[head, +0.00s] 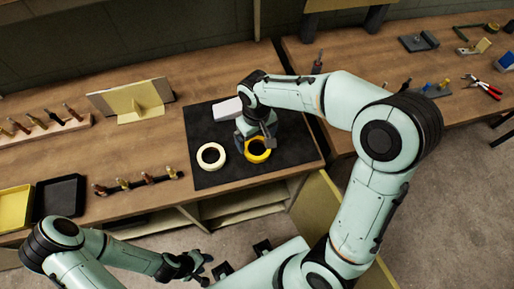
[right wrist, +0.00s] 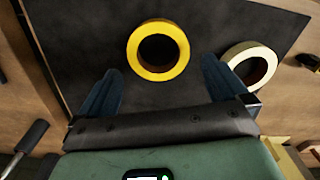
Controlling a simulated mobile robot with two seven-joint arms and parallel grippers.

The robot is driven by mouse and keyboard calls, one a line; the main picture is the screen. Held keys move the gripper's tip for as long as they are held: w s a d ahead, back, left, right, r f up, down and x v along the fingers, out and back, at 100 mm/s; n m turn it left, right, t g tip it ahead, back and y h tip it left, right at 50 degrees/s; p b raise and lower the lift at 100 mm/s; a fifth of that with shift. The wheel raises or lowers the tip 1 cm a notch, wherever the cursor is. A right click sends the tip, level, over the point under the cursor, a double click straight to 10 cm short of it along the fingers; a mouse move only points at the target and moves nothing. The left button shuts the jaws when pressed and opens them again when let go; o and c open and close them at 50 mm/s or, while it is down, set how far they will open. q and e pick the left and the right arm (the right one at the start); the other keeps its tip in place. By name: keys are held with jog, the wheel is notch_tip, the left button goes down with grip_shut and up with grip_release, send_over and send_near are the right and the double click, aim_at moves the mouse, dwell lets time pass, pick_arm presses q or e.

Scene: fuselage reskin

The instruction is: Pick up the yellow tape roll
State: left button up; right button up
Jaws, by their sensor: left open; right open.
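The yellow tape roll (head: 258,150) lies flat on the black mat (head: 215,179) in the head view. My right gripper (head: 268,138) is over its far edge and partly covers it. In the right wrist view the yellow tape roll (right wrist: 158,50) lies beyond and between the two blue fingertips of my right gripper (right wrist: 160,85), which is open and empty. A white tape roll (head: 211,156) lies to the left on the mat; it also shows in the right wrist view (right wrist: 252,66). My left gripper (head: 197,266) is open and low in front of the bench, away from the rolls.
A white box-like object (head: 228,108) stands at the mat's back edge. A black tray (head: 60,196) and a yellow tray (head: 14,207) lie at the left. A rack of small tools (head: 138,183) is near the front edge. The mat's front is clear.

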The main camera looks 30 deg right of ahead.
aim_at(257, 151)
notch_tip(257, 151, down, 5)
jog(key=shift+d+f, duration=0.15)
jog(key=c, duration=0.9)
